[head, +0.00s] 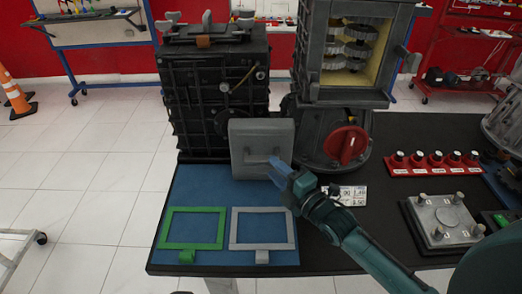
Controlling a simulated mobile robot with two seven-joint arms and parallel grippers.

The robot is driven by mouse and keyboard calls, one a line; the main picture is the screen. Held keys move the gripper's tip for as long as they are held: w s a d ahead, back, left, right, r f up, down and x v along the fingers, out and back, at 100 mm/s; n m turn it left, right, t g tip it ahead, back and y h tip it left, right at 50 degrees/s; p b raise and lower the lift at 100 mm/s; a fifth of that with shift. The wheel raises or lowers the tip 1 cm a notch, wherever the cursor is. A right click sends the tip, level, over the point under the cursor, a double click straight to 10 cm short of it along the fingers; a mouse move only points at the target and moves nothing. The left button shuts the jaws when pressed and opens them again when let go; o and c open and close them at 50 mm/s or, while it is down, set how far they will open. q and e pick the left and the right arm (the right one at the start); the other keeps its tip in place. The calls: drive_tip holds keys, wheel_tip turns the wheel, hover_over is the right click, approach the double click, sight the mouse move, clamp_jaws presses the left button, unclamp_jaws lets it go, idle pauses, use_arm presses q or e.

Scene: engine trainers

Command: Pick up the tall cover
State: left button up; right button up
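A grey, roughly square cover (255,137) with a handle on its front stands upright at the back of the blue mat, in front of the black engine block. It looks like the tall cover. My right gripper (279,172) is at the lower right of this cover, with its blue fingertips close to the handle. I cannot tell whether the fingers touch the handle or how far apart they are. The fingers hide part of the cover's lower right. My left gripper is not in view.
A green frame (166,228) and a grey frame (234,229) lie on the blue mat (200,190). Behind stand the black engine block (205,100) and a grey open housing (360,97). A red rack of knobs (433,169) and a flat grey plate (443,219) are at right.

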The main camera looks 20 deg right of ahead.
sight(263, 156)
drive_tip(key=x, duration=0.5)
drive_tip(key=shift+w+a+r+p, duration=0.15)
drive_tip(key=shift+w+r+p, duration=0.05)
drive_tip(key=shift+w+p, duration=0.1)
clamp_jaws()
idle(0.8)
idle(0.3)
drive_tip(key=shift+r, duration=0.25)
